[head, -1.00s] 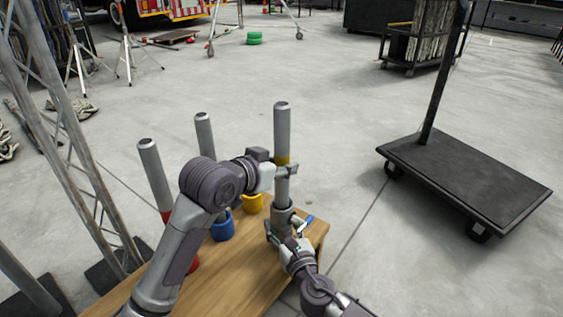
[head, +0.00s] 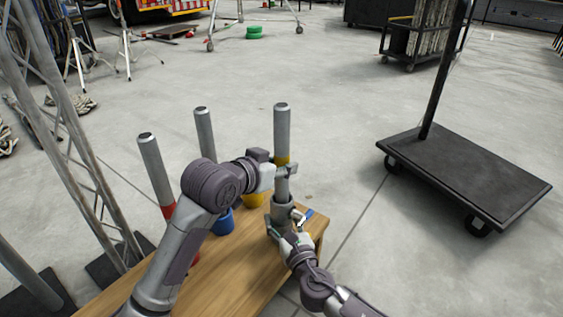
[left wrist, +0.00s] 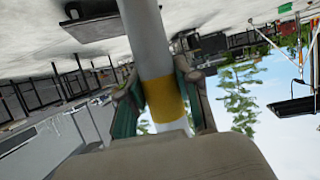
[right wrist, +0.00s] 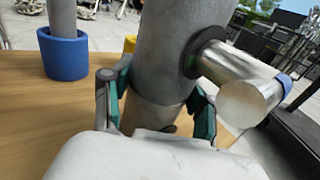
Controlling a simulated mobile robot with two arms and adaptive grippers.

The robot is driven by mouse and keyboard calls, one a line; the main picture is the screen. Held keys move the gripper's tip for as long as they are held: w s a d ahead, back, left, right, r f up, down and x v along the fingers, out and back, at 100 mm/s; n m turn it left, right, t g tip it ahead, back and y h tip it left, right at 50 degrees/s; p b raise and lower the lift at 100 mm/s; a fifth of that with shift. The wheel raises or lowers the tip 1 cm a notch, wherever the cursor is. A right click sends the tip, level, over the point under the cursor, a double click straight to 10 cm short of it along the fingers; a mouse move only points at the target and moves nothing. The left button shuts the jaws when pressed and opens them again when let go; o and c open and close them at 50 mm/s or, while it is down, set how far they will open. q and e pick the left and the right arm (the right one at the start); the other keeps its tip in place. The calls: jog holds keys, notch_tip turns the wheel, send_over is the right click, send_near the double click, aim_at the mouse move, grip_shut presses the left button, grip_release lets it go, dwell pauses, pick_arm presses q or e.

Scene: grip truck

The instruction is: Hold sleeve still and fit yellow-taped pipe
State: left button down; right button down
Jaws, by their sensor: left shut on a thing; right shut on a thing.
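The yellow-taped pipe (head: 282,132) is a grey upright tube with a yellow band. My left gripper (head: 284,171) is shut on it just below the band; the left wrist view shows the pipe (left wrist: 153,55) between the fingers. The grey sleeve (head: 281,212) stands upright on the wooden table, directly under the pipe, with a side handle tipped in blue. My right gripper (right wrist: 158,105) is shut around the sleeve (right wrist: 170,55) below its side handle (right wrist: 245,85). The pipe's lower end meets the sleeve's top in the head view; how deep it sits is hidden.
A red-taped pipe (head: 155,172) and another grey pipe (head: 204,130) stand at the left in holders. A blue cup (head: 224,221) and a yellow cup (head: 253,199) stand on the wooden table (head: 245,265). A black cart (head: 465,180) is on the floor at right.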

aim_at(277, 184)
pick_arm(q)
jog(key=shift+f, duration=2)
jog(key=shift+f, duration=0.35)
jog(key=c, duration=0.7)
grip_release()
jog(key=v, duration=1.2)
pick_arm(e)
jog(key=shift+c, duration=1.2)
grip_release()
jog(key=shift+s, duration=0.15)
